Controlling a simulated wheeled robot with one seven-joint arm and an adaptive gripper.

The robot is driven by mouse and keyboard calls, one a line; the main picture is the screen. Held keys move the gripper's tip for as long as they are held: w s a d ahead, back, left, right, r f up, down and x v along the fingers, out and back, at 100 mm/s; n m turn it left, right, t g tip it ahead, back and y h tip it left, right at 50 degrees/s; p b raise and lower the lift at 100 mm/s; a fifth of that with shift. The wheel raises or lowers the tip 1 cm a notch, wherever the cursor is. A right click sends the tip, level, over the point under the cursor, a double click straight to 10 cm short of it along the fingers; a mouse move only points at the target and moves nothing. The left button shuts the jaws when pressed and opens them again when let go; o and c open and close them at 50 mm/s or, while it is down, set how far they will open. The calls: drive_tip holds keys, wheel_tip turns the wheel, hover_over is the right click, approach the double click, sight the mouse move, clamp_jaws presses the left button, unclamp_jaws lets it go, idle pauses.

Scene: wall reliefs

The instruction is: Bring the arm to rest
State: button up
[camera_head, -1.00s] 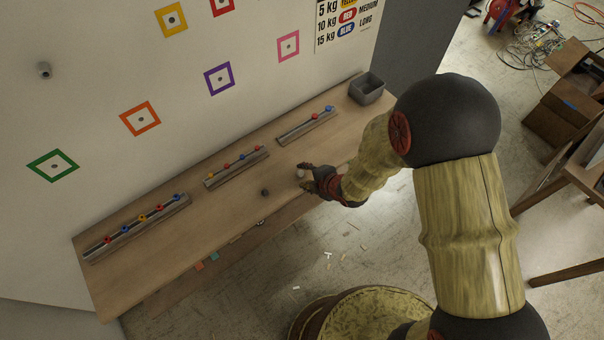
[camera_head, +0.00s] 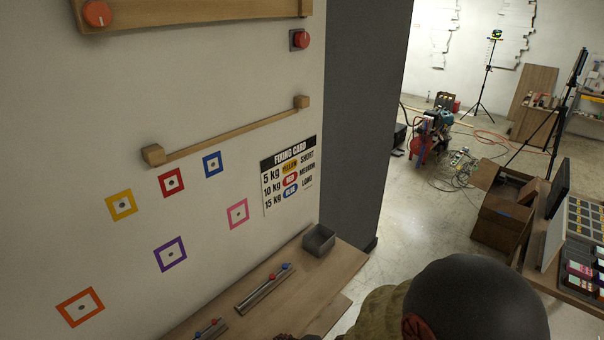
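My gripper is not clearly in view; the lower frame edge cuts off the rest of the arm. Nothing held can be seen.
The bench holds a grey bin (camera_head: 319,241) and a rack with red and blue pieces (camera_head: 264,290). The wall has coloured square frames (camera_head: 170,254), a wooden rail (camera_head: 230,130), a red button (camera_head: 302,40) and a fixing card (camera_head: 289,176). A cluttered table (camera_head: 578,262) stands right.

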drive_tip(key=s+d+m+g+h+b, duration=0.1)
drive_tip(key=s+d+m+h, duration=0.15)
drive_tip(key=d+m, duration=0.4)
drive_tip(key=s+d+m+g+h, duration=0.2)
drive_tip(key=d+m+h, duration=0.25)
drive_tip(key=d, duration=0.35)
drive_tip(key=s+d+r+m+t+b, duration=0.1)
drive_tip(key=s+d+r+m+b, duration=0.4)
drive_tip(key=r+m+b, duration=0.1)
drive_tip(key=s+d+r+m+t+b, duration=0.1)
drive_tip(key=s+d+r+m+b, duration=0.4)
drive_tip(key=r+m, duration=0.3)
wheel_tip(320, 180, up, 3)
drive_tip(key=shift+s+f+t+b, duration=0.1)
drive_tip(key=shift+s+t+b, duration=0.25)
drive_tip(key=shift+b, duration=0.3)
drive_tip(key=shift+a, duration=0.15)
drive_tip(key=shift+c, duration=1.3)
